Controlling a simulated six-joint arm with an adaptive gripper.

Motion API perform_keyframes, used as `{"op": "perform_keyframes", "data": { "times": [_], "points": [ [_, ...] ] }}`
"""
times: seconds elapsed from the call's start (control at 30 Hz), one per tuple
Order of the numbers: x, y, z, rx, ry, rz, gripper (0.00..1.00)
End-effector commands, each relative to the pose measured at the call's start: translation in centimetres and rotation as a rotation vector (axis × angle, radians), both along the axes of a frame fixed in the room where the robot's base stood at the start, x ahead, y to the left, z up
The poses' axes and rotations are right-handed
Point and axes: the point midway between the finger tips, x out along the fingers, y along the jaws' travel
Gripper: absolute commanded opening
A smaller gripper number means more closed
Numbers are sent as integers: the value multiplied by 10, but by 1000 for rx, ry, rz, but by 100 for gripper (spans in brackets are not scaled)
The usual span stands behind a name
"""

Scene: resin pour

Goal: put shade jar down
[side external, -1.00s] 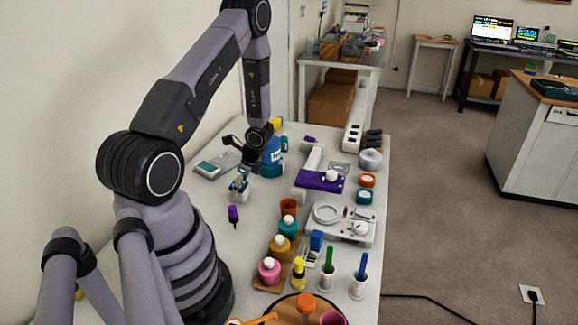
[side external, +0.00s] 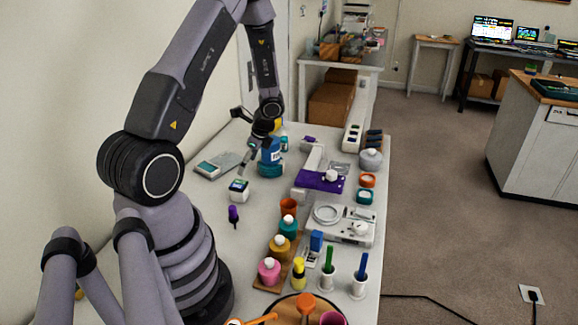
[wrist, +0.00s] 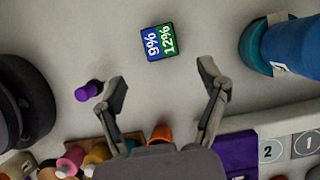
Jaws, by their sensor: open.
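Which object is the shade jar I cannot tell for certain. Small jars with white caps, pink (side external: 269,270), amber (side external: 279,248) and teal (side external: 288,226), stand on a wooden rack (side external: 262,284). A small block (side external: 238,190) with a white body and dark top stands alone on the table.
A large blue bottle (side external: 270,153) stands beside my gripper. A purple-capped item (side external: 233,215) is near the block.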

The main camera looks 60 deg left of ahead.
Motion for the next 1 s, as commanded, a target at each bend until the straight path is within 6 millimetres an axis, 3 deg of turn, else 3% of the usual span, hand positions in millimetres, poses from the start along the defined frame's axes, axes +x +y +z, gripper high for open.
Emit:
{"op": "perform_keyframes", "data": {
  "times": [0.3,0.37,0.47,0.57,0.7,0.83,1.0],
  "points": [
    [12,-11,39,14,-19,14,73],
    [16,-17,56,32,-52,40,73],
    [24,-35,99,73,-148,116,73],
    [25,-65,151,98,-280,223,73],
    [10,-114,213,71,-468,376,73],
    [-17,-160,256,-17,-626,509,73],
    [-59,-209,288,-185,-768,643,73]
  ]
}}
